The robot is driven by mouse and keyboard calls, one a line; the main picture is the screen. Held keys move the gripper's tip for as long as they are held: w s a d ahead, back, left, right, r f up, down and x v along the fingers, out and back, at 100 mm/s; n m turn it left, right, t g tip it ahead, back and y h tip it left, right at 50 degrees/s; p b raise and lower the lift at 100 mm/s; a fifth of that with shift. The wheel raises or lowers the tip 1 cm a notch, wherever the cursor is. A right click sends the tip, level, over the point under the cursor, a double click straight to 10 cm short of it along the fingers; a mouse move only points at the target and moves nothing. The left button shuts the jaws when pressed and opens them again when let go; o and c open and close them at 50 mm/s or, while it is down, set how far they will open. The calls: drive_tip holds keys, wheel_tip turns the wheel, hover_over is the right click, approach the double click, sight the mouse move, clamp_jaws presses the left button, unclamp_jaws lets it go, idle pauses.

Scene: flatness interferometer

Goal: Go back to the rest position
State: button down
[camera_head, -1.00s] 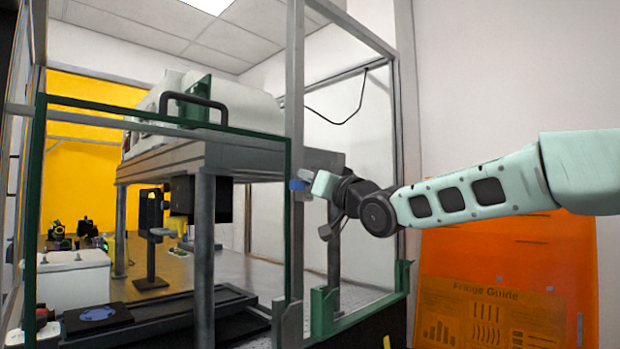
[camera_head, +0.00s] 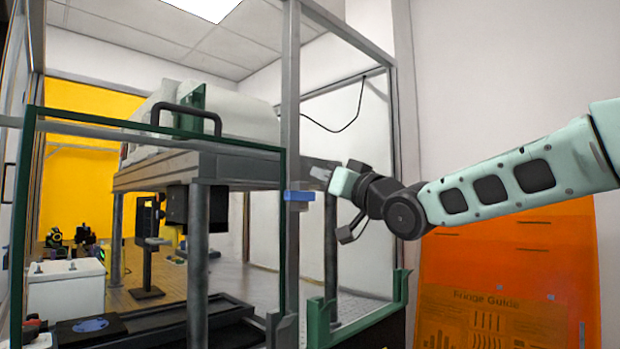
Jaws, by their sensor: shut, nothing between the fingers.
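My gripper (camera_head: 322,174) is at the right of the enclosure, with its fingertips pointing left toward the grey corner post. It is shut and empty. A small blue block (camera_head: 299,196) sits on the post just left of and below the fingertips, and a gap shows between them. My arm reaches in from the right edge of the view. The interferometer enclosure has a green-framed door (camera_head: 285,240) with a black handle (camera_head: 186,119) near its top.
The grey post (camera_head: 290,120) and a green bracket (camera_head: 318,322) stand close to my gripper. An orange panel with a Fringe Guide sheet (camera_head: 480,318) is below my arm. Inside are a dark stage with a blue disc (camera_head: 90,325) and a white box (camera_head: 66,288). Open room lies above my arm.

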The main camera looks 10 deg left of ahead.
drive_tip(key=shift+b+v, duration=0.3)
drive_tip(key=shift+v, duration=1.85)
drive_tip(key=s+d+f+m+g+h+p, duration=0.1)
drive_tip(key=s+f+g+h+p, duration=0.35)
drive_tip(key=f, duration=0.65)
drive_tip(key=s+d+f+g+h+p, duration=0.1)
drive_tip(key=s+f+g+h, duration=0.1)
drive_tip(key=s+f+h, duration=0.5)
drive_tip(key=s+d+f+g+h+p, duration=0.1)
drive_tip(key=s+d+f, duration=0.3)
drive_tip(key=s, duration=0.4)
drive_tip(key=s+d+f+g+h+p, duration=0.1)
drive_tip(key=s+d+f+g, duration=0.3)
drive_tip(key=s, duration=0.5)
drive_tip(key=s+d+f+n+g+h+p, duration=0.1)
drive_tip(key=s+d+f+g+h, duration=0.1)
drive_tip(key=s+d+f, duration=0.4)
drive_tip(key=shift+s+f+g+p, duration=0.3)
drive_tip(key=shift+s+g, duration=0.25)
drive_tip(key=shift+s, duration=0.7)
drive_tip(key=shift+d, duration=0.15)
